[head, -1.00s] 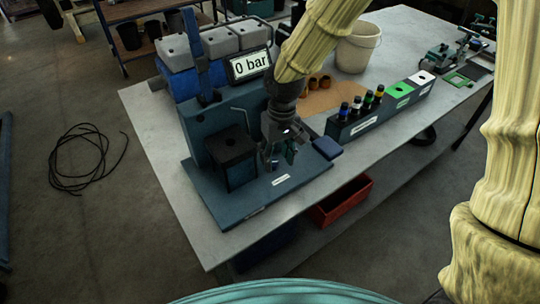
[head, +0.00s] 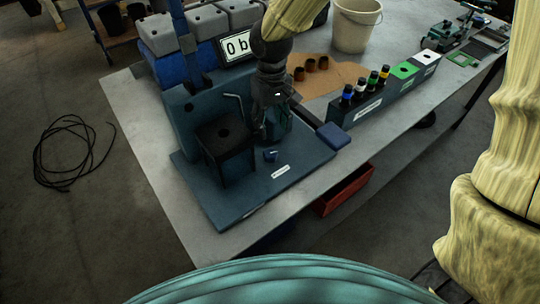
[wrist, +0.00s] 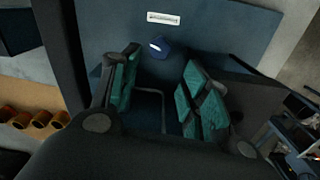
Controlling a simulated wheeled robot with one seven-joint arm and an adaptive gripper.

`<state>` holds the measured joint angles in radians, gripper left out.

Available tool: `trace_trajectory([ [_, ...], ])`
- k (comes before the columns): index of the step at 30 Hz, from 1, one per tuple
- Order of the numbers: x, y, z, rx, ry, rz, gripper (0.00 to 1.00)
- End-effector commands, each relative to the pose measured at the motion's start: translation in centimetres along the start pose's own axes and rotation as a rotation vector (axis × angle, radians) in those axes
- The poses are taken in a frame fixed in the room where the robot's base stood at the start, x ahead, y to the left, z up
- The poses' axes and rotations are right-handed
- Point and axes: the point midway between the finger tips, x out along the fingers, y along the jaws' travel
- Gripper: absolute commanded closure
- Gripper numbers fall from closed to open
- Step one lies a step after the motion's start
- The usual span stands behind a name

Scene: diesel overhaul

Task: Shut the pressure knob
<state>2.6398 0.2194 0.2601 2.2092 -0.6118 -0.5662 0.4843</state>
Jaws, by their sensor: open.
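The pressure knob looks to be the small dark blue knob (head: 270,155) on the flat base of the blue test stand (head: 235,205), close to a white label. It also shows in the wrist view (wrist: 159,46), beyond my fingertips, with a light mark on it. My gripper (head: 277,130) is open and points down over the stand's base, behind the knob. In the wrist view my gripper (wrist: 162,88) has its two green-padded fingers spread wide with nothing between them but the base and a thin bent rod. The knob lies apart from both fingers.
A dark square block (head: 226,150) stands left of the knob, and a bent rod (head: 237,103) rises behind it. A blue lever end (head: 333,136) sticks out at right. A display (head: 237,46) is partly hidden by my arm. A bottle rack (head: 370,108) stands farther right.

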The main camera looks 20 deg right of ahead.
Motion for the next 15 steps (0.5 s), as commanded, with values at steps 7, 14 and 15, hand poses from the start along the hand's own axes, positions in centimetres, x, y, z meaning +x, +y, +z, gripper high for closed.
trace_trajectory([
  [7, 2.1, -0.1, -0.1, -0.002, 0.0, 0.0, 0.54],
  [14, 2.7, -0.2, -0.1, -0.005, -0.001, 0.0, 0.54],
  [15, 2.9, -0.2, -0.1, -0.005, -0.002, 0.0, 0.54],
])
